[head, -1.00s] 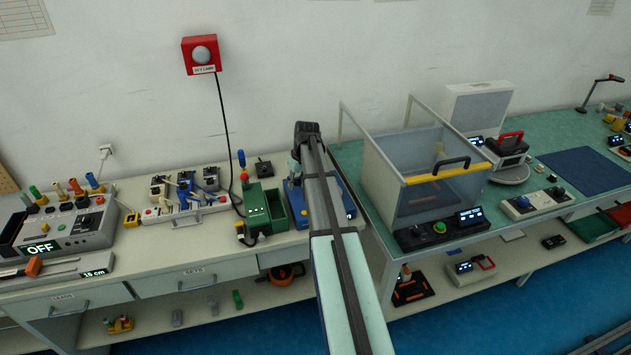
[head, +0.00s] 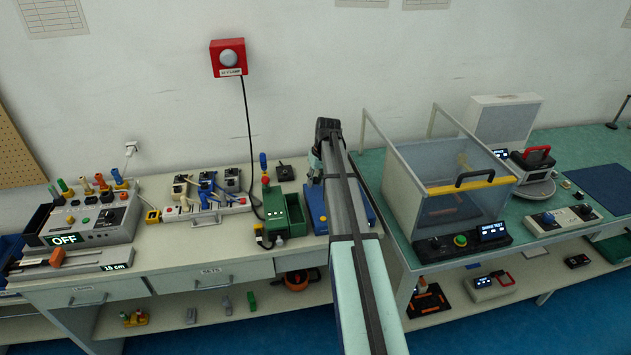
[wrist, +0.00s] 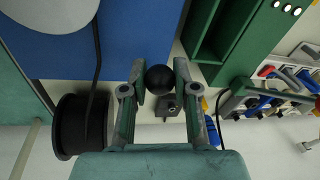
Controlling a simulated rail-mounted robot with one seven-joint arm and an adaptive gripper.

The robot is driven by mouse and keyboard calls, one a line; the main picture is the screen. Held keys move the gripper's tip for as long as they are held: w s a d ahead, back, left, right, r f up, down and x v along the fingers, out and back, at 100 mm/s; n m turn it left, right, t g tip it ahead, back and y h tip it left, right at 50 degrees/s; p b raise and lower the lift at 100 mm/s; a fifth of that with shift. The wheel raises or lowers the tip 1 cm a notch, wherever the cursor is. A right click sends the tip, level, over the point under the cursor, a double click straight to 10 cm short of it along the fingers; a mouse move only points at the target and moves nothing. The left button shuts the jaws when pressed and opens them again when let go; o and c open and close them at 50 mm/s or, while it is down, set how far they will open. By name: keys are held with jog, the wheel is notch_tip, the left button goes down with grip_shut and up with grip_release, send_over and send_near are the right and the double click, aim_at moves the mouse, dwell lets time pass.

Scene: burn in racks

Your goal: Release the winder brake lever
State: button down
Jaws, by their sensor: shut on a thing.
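The winder is a blue machine (head: 314,208) on the bench, partly hidden behind my arm in the head view. Its blue body (wrist: 130,40) fills the upper left of the wrist view, with a black spool (wrist: 77,125) at lower left. A black ball knob (wrist: 159,79), which looks like the brake lever's end, sits between my fingers. My gripper (wrist: 160,75) is shut on this knob. The lever's shaft is hidden behind the knob, so its angle cannot be told.
A green machine (head: 284,210) with an open bin stands close to the left of the winder. A clear-walled enclosure (head: 450,185) with a yellow-edged front stands to the right on the green bench. A red lamp box (head: 228,58) hangs on the wall with a cable running down.

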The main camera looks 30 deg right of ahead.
jog(key=c, duration=0.9)
grip_release()
jog(key=shift+w, duration=0.1)
jog(key=shift+o, duration=0.2)
jog(key=shift+r, duration=0.1)
notch_tip(320, 180, up, 12)
jog(key=s+d, duration=0.1)
jog(key=shift+s+d, duration=0.25)
jog(key=shift+s, duration=0.15)
